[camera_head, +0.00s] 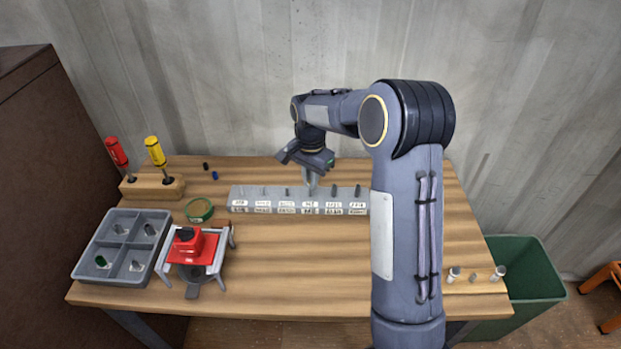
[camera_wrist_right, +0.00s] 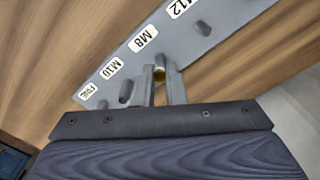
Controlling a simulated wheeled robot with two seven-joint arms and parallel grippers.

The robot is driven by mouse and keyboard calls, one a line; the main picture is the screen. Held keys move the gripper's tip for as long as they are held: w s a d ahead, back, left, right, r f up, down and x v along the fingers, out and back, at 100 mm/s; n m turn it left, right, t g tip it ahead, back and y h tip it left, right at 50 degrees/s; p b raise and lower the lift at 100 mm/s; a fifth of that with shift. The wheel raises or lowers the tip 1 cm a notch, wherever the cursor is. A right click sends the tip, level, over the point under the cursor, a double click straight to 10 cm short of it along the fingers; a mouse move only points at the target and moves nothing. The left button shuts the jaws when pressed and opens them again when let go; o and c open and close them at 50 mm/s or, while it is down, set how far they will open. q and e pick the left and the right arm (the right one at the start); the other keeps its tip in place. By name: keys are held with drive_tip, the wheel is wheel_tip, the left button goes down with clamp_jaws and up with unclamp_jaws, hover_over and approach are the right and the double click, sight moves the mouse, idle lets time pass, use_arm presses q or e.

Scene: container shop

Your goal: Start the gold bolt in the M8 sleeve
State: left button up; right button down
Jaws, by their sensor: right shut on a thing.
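A grey rack (camera_head: 239,206) with a row of upright sleeves and white labels stands at the back middle of the bench. It also fills the upper part of the wrist view (camera_wrist_right: 165,50), where the M8 label (camera_wrist_right: 143,40) lies beside my fingertips. My right gripper (camera_head: 311,184) points down over the rack. In the wrist view my right gripper (camera_wrist_right: 164,82) is shut on the gold bolt (camera_wrist_right: 159,74), of which a small gold part shows between the fingers. The M8 sleeve is hidden by the bolt and fingers, so I cannot tell whether they touch. My left gripper is out of view.
Neighbouring sleeves (camera_wrist_right: 125,92) stand close beside my fingers. A grey divided tray (camera_head: 106,214), a red-topped fixture (camera_head: 192,246), a green tape roll (camera_head: 199,209) and a screwdriver block (camera_head: 152,188) are at left. A green bin (camera_head: 529,268) stands off the bench's right edge. The bench's front middle is clear.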

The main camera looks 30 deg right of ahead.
drive_tip(key=m, duration=0.4)
drive_tip(key=shift+m, duration=0.4)
drive_tip(key=c, duration=1.4)
unclamp_jaws()
drive_tip(key=shift+r, duration=0.1)
wheel_tip(320, 180, up, 6)
drive_tip(key=p, duration=0.5)
